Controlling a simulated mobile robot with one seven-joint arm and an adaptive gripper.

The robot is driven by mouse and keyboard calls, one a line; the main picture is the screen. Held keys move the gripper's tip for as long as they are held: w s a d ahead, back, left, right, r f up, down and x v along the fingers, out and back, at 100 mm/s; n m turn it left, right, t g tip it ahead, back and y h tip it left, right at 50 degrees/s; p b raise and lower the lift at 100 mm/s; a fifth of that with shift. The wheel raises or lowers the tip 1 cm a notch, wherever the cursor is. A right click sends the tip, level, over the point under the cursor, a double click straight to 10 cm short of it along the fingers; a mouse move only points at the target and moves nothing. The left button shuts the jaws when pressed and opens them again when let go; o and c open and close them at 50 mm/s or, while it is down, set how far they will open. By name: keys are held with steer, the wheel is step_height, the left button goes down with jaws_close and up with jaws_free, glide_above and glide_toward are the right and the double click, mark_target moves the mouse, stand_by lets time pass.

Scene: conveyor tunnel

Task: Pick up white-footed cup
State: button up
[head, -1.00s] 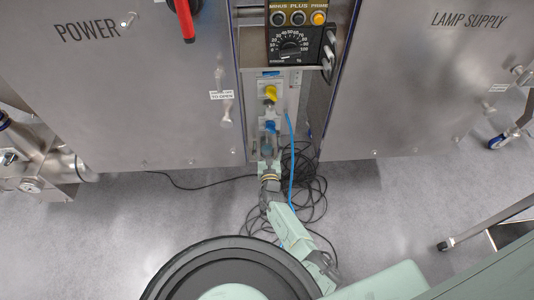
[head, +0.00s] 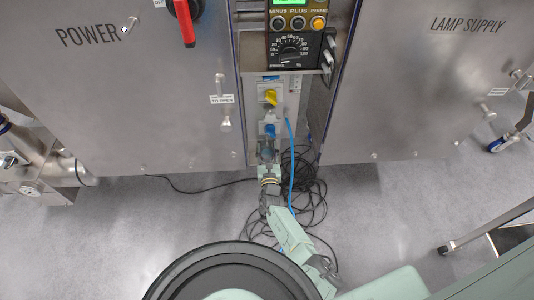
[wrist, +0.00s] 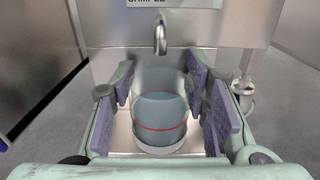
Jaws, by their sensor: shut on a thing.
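The white-footed cup (wrist: 160,125) is a clear, upright cup with a bluish content, a red line around it and a pale round foot. In the wrist view it is between the purple-grey pads of my gripper (wrist: 163,98), which is shut on it. Its foot is low in the view, over the metal surface; I cannot tell if it touches. In the head view my gripper (head: 266,155) is at the narrow bay between the two cabinets, and the cup is too small there to make out clearly.
A curved metal spout (wrist: 160,35) is just behind and above the cup. Metal walls stand on both sides of the bay. A control box (head: 297,48) is above it, a blue tube (head: 291,160) beside it, and black cables (head: 308,190) lie on the floor.

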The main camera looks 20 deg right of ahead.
steer(key=shift+r+p, duration=0.85)
steer(key=shift+p, duration=0.15)
steer(key=shift+s+r+p, duration=0.2)
steer(key=shift+s+p, duration=0.1)
steer(key=shift+p, duration=0.25)
steer(key=p+v, duration=1.2)
steer(key=v, duration=0.5)
steer(key=shift+s+f, duration=0.2)
steer(key=shift+a, duration=0.1)
steer(key=o, duration=0.4)
steer(key=shift+c, duration=0.2)
jaws_close()
